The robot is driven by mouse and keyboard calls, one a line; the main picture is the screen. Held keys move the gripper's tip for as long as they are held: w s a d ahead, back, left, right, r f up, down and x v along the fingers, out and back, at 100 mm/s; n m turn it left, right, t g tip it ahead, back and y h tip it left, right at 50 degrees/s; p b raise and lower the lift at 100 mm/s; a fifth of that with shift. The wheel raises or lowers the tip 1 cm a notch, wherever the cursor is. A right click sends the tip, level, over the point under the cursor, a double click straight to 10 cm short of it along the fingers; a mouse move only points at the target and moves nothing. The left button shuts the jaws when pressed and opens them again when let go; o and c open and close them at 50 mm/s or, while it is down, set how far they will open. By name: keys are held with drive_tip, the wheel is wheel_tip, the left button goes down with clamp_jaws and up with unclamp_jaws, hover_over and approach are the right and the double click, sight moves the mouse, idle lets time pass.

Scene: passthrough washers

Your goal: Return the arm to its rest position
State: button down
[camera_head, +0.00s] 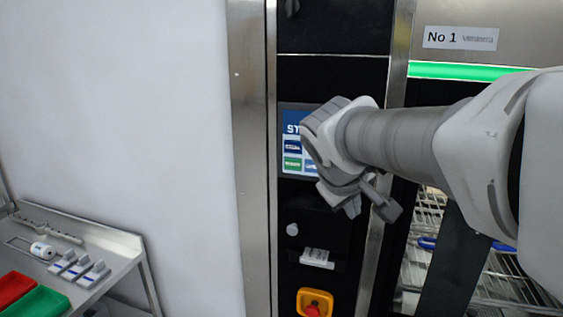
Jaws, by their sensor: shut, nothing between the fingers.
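My arm reaches in from the right edge, light grey and white, and stretches across the front of the washer. My gripper (370,203) hangs below the wrist, just in front of the black control panel (292,220), and its fingers are shut with nothing seen between them. The wrist covers much of the lit touch screen (292,147), which shows blue and green buttons. I cannot tell from this view whether the gripper touches the panel.
A yellow emergency stop with a red button (313,308) sits low on the panel. The washer's rack (490,280) shows behind my arm at the right. A metal side table (120,250) with red and green trays stands at the lower left. A white wall (120,110) is at the left.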

drive_tip(key=s+f+m+y, duration=0.2)
drive_tip(key=s+f, duration=0.2)
drive_tip(key=s, duration=0.5)
drive_tip(key=s+d+f+m+g+y, duration=0.1)
drive_tip(key=s+f+m, duration=0.2)
drive_tip(key=s, duration=0.7)
drive_tip(key=shift+s+d+f+y, duration=0.3)
drive_tip(key=shift+f+y, duration=0.1)
drive_tip(key=shift+f, duration=0.1)
drive_tip(key=shift+w, duration=0.1)
idle(0.3)
